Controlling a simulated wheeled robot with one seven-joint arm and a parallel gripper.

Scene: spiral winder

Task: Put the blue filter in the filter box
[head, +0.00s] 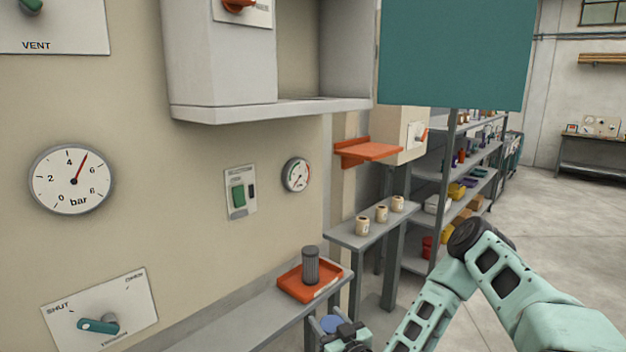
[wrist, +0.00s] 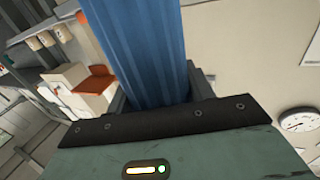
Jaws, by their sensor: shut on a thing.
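The blue filter (wrist: 140,50) is a ribbed blue cylinder that fills the upper middle of the wrist view. My gripper (wrist: 158,95) is shut on it, with dark jaw parts showing on both sides of its near end. In the head view my gripper (head: 343,337) is at the bottom edge, with the filter's round blue end (head: 331,323) just showing. A pale open-fronted box (head: 270,108) hangs on the wall above, its inside empty where visible. I cannot tell for sure that it is the filter box. The filter's far end is out of view.
A dark grey ribbed cylinder (head: 311,266) stands on an orange tray (head: 294,283) on a grey ledge. A teal panel (head: 455,50) hangs at upper right. The floor at right is clear.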

